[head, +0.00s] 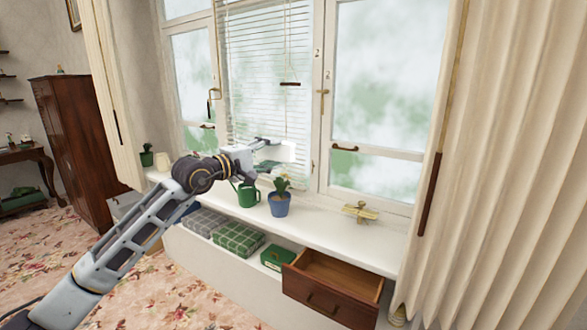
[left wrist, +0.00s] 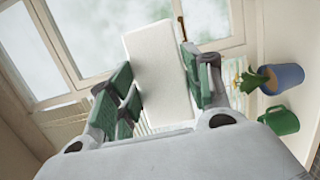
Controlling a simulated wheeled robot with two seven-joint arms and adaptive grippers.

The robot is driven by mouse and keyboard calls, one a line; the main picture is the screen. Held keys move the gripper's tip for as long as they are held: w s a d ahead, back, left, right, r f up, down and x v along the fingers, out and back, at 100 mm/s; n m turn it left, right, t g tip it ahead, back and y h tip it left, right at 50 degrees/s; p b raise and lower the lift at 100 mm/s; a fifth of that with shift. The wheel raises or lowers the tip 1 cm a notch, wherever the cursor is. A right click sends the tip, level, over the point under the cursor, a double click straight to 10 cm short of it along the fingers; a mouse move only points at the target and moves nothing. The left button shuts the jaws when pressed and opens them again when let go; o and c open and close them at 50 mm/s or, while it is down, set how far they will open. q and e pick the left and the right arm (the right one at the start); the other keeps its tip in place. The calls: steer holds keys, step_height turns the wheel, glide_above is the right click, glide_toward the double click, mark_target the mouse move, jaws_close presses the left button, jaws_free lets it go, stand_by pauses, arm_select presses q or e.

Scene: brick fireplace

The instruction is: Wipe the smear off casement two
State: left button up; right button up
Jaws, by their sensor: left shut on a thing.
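My left gripper (head: 275,153) reaches over the sill in the head view, in front of the middle window with the blind. It is shut on a white block (head: 288,152), which also shows between the green finger pads in the left wrist view (left wrist: 157,65). The right-hand casement (head: 385,95) has a brass handle (head: 323,92) on its left frame, with small marks like a number above it. Its panes look cloudy white over green; I cannot tell a smear from the view outside. The block looks apart from this casement. My right gripper is not in view.
A green watering can (head: 247,193) and a blue flowerpot (head: 280,204) stand on the sill near my gripper. A brass object (head: 360,212) lies farther right. A wooden drawer (head: 333,283) stands open below. A blind (head: 265,80) with hanging cords covers the middle window.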

arm_select(q)
steer(key=s+a+f+n+t+y, duration=0.1)
steer(key=s+a+f, duration=0.15)
steer(key=f, duration=0.65)
steer(key=s+a+f+n+y, duration=0.1)
steer(key=s+a+f, duration=0.15)
steer(key=f, duration=0.65)
steer(key=s+a+f+t+y, duration=0.15)
steer(key=a+f, duration=0.25)
steer(key=f, duration=0.5)
steer(key=s+a+f+n+t+y, duration=0.1)
steer(key=s+a+f+n+y, duration=0.1)
steer(key=s+a+f, duration=0.3)
steer(key=s+a+f+n+y, duration=0.1)
steer(key=s+a+f, duration=0.5)
steer(key=s+f, duration=0.6)
steer(key=shift+s+a+f+n+t+y, duration=0.25)
steer(key=shift+f+n+t+y, duration=0.15)
steer(key=shift+f+y, duration=0.35)
steer(key=shift+d+f, duration=0.1)
steer(key=shift+d, duration=0.3)
steer(key=shift+w+d+r+n+t+y, duration=0.15)
steer(key=shift+d+n+y, duration=0.55)
steer(key=shift+d+y, duration=0.4)
steer(key=shift+w+d+r+n+t+y, duration=0.1)
steer(key=shift+d+n+y, duration=0.6)
steer(key=shift+d+y, duration=0.4)
steer(key=shift+d, duration=0.15)
